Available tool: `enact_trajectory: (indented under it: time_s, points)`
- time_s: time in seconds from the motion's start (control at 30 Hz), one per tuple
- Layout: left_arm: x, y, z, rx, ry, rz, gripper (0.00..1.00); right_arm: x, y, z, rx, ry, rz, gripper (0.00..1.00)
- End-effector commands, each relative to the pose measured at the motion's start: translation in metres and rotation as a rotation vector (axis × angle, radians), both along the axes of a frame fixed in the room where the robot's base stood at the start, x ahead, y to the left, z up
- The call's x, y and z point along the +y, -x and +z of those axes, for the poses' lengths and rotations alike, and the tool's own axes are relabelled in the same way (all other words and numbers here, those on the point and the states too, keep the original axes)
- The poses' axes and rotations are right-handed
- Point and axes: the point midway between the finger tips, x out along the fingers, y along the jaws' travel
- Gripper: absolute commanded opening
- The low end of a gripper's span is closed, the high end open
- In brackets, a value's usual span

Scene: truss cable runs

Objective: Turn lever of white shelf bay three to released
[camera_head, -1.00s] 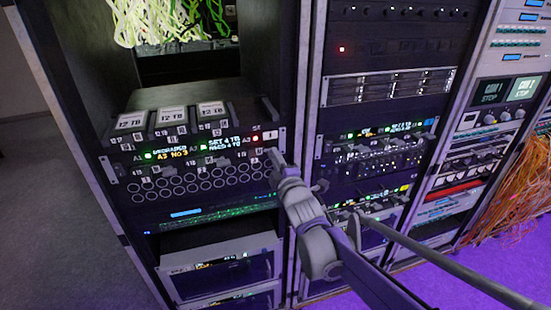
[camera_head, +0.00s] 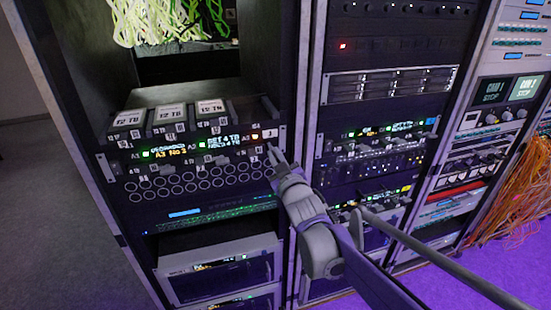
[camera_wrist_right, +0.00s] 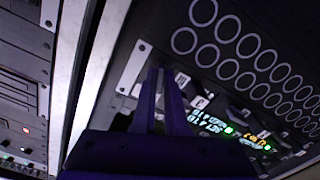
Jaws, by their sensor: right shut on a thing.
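The drive shelf (camera_head: 180,190) is a dark unit with ring-shaped holes, green text displays and several small levers along its front. Its bay-three end, marked A3 (camera_head: 246,138), is at the right, with an orange light (camera_head: 256,136) beside it. My right gripper (camera_head: 271,150) is at this right end, its fingers shut on a small part there. The lever itself is mostly hidden by the fingers, so its angle cannot be told. In the right wrist view the gripper (camera_wrist_right: 164,78) reaches the panel's end below the ring holes. My left gripper is not in view.
Several drives marked 12 TB (camera_head: 170,116) stand on top of the shelf. A rack post (camera_head: 303,90) is close to the right of my gripper, with another rack beyond it. Orange cables (camera_head: 515,205) hang at far right. Floor at left is clear.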

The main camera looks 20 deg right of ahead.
Motion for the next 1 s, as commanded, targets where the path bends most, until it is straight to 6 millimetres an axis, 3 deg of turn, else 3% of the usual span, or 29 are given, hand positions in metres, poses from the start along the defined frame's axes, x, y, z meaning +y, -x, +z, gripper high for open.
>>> enact_trajectory:
  time_s: [0.5, 1.0]
  points:
    - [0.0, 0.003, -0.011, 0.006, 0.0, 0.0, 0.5, 0.0, 0.0, 0.0, 0.011, -0.361, 0.0, 0.0]
    - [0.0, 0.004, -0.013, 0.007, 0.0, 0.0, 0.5, 0.0, 0.0, 0.0, 0.014, -0.441, 0.001, 0.0]
